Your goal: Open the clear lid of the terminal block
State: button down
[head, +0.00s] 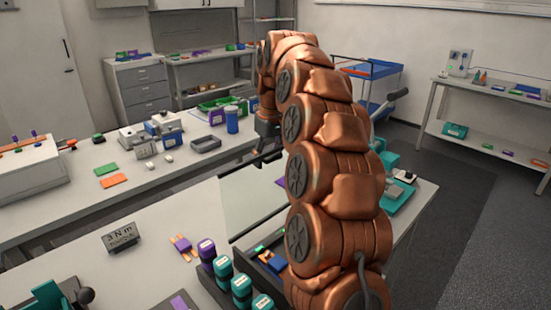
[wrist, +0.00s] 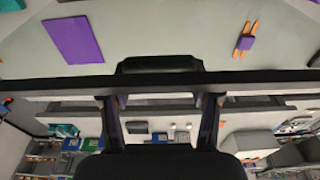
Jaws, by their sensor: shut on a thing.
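The clear lid (head: 248,203) stands raised, roughly upright, with dark top and bottom edges. Its right part is hidden behind my arm. The terminal block (head: 262,258) lies below it, with green and blue parts showing; my arm covers much of it. My gripper (head: 264,158) is at the lid's top edge. In the wrist view the fingers (wrist: 161,103) are shut on the lid's dark edge bar (wrist: 60,88), by a black handle piece (wrist: 160,65). The exact finger contact is hard to see.
Purple and teal cylinders (head: 223,268) stand close left of the block. A "3 Nm" sign (head: 121,237) and a purple part with orange tabs (head: 183,246) are on the same bench. A back bench holds a blue jar (head: 232,119) and other items.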

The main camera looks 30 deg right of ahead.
jog(key=shift+w+a+f, duration=0.15)
jog(key=shift+w+a, duration=0.05)
jog(key=shift+w, duration=0.6)
jog(key=shift+c, duration=1.2)
grip_release()
jog(key=shift+s, duration=0.1)
